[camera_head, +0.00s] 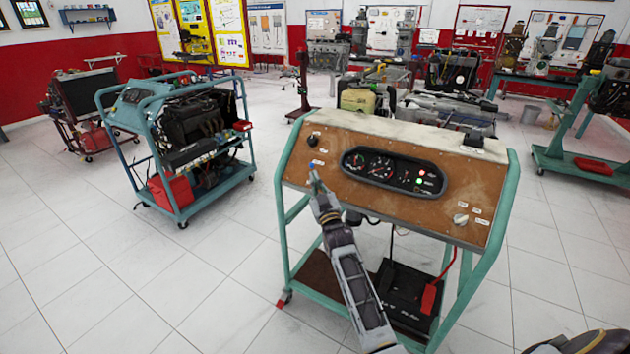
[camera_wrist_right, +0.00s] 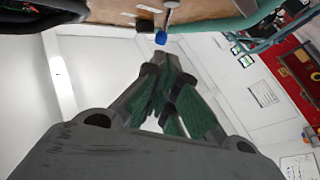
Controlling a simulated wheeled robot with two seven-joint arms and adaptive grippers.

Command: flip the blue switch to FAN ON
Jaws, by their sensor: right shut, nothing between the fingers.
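The blue switch (camera_head: 312,167) is a small blue-tipped part at the left of the brown instrument panel (camera_head: 330,180), with a small white label beside it. In the right wrist view the blue tip (camera_wrist_right: 161,38) shows just beyond my fingertips, at the edge of the panel. My right gripper (camera_head: 316,183) is shut and empty, its fingertips (camera_wrist_right: 161,60) close to the switch. I cannot tell whether they touch it. The switch's position and its label are too small to read. My left gripper is not in view.
The panel sits on a teal-framed trainer stand (camera_head: 494,225) and holds a gauge cluster (camera_head: 393,170) with red and green lights, a black knob (camera_head: 313,140) and a pale key switch (camera_head: 460,219). Another engine stand (camera_head: 160,160) is at left. Tiled floor (camera_head: 80,260) between is clear.

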